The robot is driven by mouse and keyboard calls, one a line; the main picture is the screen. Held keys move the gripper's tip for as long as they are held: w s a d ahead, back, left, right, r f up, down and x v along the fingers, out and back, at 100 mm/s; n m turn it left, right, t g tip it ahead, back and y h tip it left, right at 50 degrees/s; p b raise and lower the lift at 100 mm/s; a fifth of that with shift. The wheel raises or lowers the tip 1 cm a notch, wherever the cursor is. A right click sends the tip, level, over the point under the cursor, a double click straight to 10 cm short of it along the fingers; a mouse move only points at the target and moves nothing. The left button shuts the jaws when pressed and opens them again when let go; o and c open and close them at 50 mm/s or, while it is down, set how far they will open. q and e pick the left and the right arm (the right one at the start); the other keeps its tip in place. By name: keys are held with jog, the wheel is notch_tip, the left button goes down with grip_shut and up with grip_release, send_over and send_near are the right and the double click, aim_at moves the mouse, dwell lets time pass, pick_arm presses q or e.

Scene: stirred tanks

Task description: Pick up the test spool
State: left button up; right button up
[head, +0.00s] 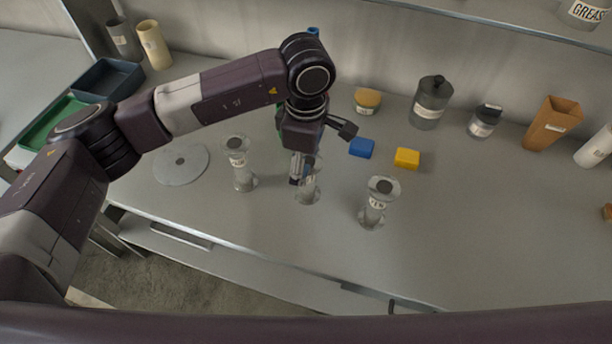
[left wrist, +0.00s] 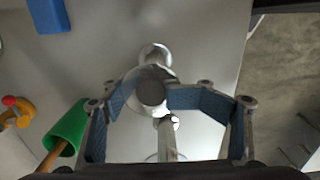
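Three pale, clear spools with dark centres stand upright on the grey bench: a left one (head: 239,165), a middle one (head: 308,190) and a right one (head: 376,203). I cannot read their labels well enough to tell which is the test spool. My left gripper (head: 320,156) is open above the middle spool and hides its upper part in the head view. In the left wrist view, the open fingers of my left gripper (left wrist: 150,100) spread to either side of a spool's round top (left wrist: 151,91). Contact cannot be told. My right gripper is not in view.
A blue block (head: 361,148) and a yellow block (head: 407,158) lie behind the spools. A grey disc (head: 181,164) lies at left. A dark bottle (head: 431,102), a jar (head: 484,121) and an orange holder (head: 551,123) stand at the back. The bench's right front is clear.

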aim_at(306, 184)
pick_arm(q)
notch_tip(306, 184, down, 6)
jog(key=shift+s+r+p, duration=0.15)
jog(key=shift+p, duration=0.95)
jog(key=shift+f, duration=0.4)
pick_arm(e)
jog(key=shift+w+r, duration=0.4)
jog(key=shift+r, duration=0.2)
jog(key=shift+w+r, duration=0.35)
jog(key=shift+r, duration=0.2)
pick_arm(q)
jog(key=shift+r, duration=0.1)
jog(key=c, duration=0.9)
jog(key=shift+w+r, duration=0.1)
jog(key=shift+w, duration=0.15)
jog(key=shift+c, duration=0.9)
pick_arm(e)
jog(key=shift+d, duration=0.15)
pick_arm(q)
jog(key=shift+r, duration=0.1)
